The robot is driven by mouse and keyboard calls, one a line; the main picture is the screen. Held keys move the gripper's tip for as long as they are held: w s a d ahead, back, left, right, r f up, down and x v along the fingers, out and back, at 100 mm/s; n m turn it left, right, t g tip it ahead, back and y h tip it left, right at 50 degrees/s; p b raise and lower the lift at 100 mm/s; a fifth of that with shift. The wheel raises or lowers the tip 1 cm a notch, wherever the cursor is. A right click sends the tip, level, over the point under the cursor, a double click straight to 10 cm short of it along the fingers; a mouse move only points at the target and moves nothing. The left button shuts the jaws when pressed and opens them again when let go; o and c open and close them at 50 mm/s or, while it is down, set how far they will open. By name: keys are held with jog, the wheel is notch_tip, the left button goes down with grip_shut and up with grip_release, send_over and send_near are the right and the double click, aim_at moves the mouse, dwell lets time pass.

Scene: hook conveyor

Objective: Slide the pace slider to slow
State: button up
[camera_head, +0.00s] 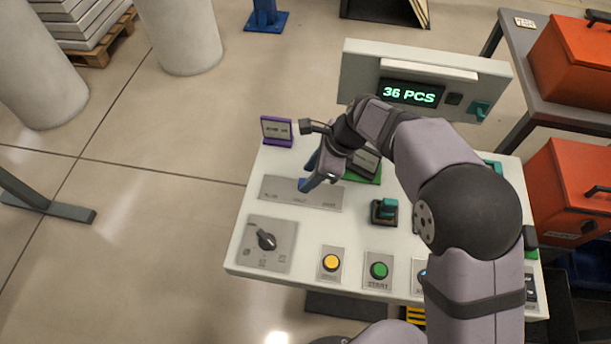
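The pace slider panel (275,190) appears to be the long grey plate at the left of the white console, with small labels along its front edge that are too small to read surely. Whether the fingers are apart or closed on something cannot be told from this angle.
A display (411,94) reads 36 PCS. My arm covers the console's right side.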

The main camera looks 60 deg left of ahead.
jog(key=shift+p+x, duration=0.35)
jog(key=shift+x, duration=1.2)
grip_shut()
jog(key=s+a, duration=0.2)
jog(key=s+a+p, duration=0.1)
jog(key=s+a, duration=0.2)
jog(key=shift+s+a+r, duration=0.1)
jog(key=shift+s+a, duration=0.15)
jog(key=shift+a, duration=0.05)
grip_release()
jog(key=shift+s+a, duration=0.1)
jog(key=shift+s, duration=0.05)
jog(key=b+v, duration=0.2)
jog(key=v, duration=0.5)
